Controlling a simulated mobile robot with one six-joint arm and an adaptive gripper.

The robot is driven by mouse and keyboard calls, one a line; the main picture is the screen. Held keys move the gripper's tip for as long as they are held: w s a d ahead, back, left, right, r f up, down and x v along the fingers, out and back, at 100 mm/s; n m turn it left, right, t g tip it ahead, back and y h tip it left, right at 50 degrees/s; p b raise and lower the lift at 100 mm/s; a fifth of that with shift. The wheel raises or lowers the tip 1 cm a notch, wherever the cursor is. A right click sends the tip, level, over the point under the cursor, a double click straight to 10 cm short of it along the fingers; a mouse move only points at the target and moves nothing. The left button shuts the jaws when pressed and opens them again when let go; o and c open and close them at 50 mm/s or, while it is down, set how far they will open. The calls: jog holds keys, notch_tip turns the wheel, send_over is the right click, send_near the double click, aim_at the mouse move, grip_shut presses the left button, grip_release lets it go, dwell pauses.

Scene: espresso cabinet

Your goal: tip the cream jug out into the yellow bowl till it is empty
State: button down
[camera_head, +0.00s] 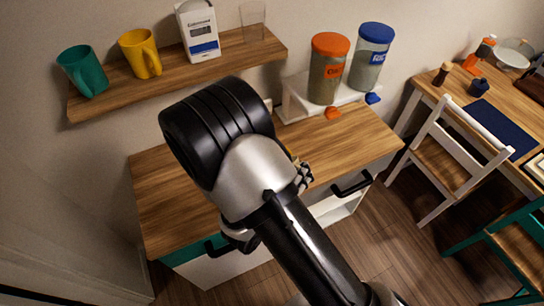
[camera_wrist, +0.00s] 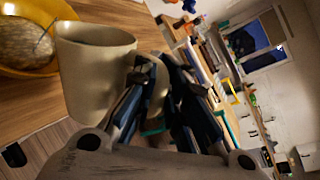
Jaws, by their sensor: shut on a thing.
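The cream jug (camera_wrist: 95,80), beige and handled, is close in front of my gripper (camera_wrist: 158,68) in the wrist view. The fingers are shut at its handle side, and they hide most of the handle. In the head view my arm hides the jug and nearly all of the bowl.
The wooden cabinet top (camera_head: 165,205) is clear at left. A wall shelf (camera_head: 235,55) holds a green mug (camera_head: 82,72), a yellow mug (camera_head: 140,55), a carton (camera_head: 198,32) and a glass. An orange-lidded jar (camera_head: 327,70) and a blue-lidded jar (camera_head: 370,58) stand on a white riser behind.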

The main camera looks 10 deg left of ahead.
jog(key=shift+w+a+r+n+p, duration=0.15)
jog(key=shift+r+p, duration=0.2)
jog(key=shift+p, duration=0.15)
jog(key=shift+w+a+r+n+p, duration=0.15)
jog(key=shift+r+p, duration=0.15)
jog(key=shift+p, duration=0.15)
jog(key=shift+w+a+f+n+g+p, duration=0.15)
jog(key=shift+w+a+n+g+p, duration=0.1)
jog(key=shift+n+g+p, duration=0.3)
jog(key=shift+w+a+h+p, duration=0.1)
jog(key=shift+w+h+p, duration=0.05)
jog(key=shift+h+p, duration=0.15)
